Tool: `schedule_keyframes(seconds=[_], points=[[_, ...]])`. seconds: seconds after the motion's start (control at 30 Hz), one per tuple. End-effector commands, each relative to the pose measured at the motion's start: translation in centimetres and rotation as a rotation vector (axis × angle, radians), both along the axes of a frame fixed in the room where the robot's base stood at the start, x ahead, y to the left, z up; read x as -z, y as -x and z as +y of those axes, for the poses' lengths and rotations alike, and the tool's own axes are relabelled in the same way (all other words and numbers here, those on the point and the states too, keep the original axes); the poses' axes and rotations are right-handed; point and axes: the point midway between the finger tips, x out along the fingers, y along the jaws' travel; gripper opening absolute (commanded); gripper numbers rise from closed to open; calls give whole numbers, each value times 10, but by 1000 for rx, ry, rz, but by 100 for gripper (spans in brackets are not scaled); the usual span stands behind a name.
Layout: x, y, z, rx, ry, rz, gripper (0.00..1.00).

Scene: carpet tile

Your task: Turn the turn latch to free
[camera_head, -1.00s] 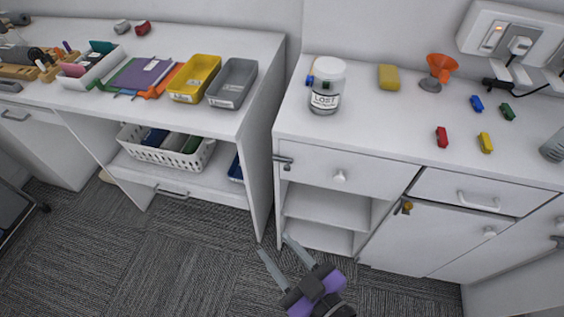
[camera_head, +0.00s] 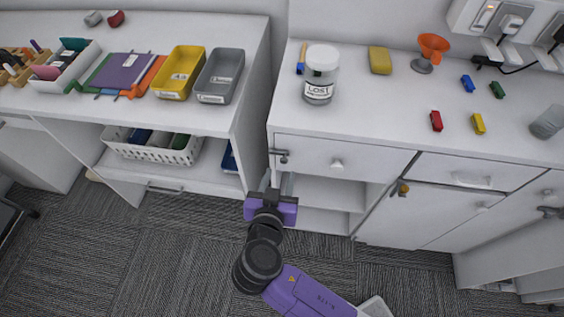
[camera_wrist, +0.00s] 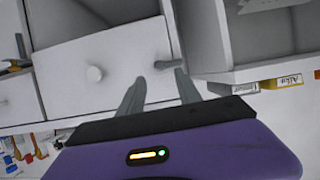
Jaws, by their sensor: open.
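A grey metal turn latch (camera_head: 280,154) sits at the upper left edge of the white drawer front (camera_head: 312,157), its lever lying roughly sideways. The latch also shows in the wrist view (camera_wrist: 168,64), just beyond and between the fingertips. My gripper (camera_head: 277,180) is open and empty, just below the latch in the head view. In the wrist view my gripper (camera_wrist: 160,77) has its two grey fingers apart, pointing at the drawer front. I cannot tell whether a finger touches the latch.
A round drawer knob (camera_head: 338,163) is to the right of the latch. A brass latch (camera_head: 402,189) is on the cabinet door, and another grey latch (camera_head: 550,212) is at far right. A jar labelled LOST (camera_head: 320,78) stands on the counter. An open shelf (camera_head: 325,193) lies below the drawer.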

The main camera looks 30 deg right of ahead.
Motion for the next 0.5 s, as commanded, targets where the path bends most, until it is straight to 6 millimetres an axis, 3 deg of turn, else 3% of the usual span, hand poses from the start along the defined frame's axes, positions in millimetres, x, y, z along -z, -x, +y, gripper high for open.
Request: schedule_keyframes(seconds=[0.3, 0.5], points=[[17, -35, -27, 1, 1, 2, 41], [23, -45, -33, -1, 0, 1, 41]])
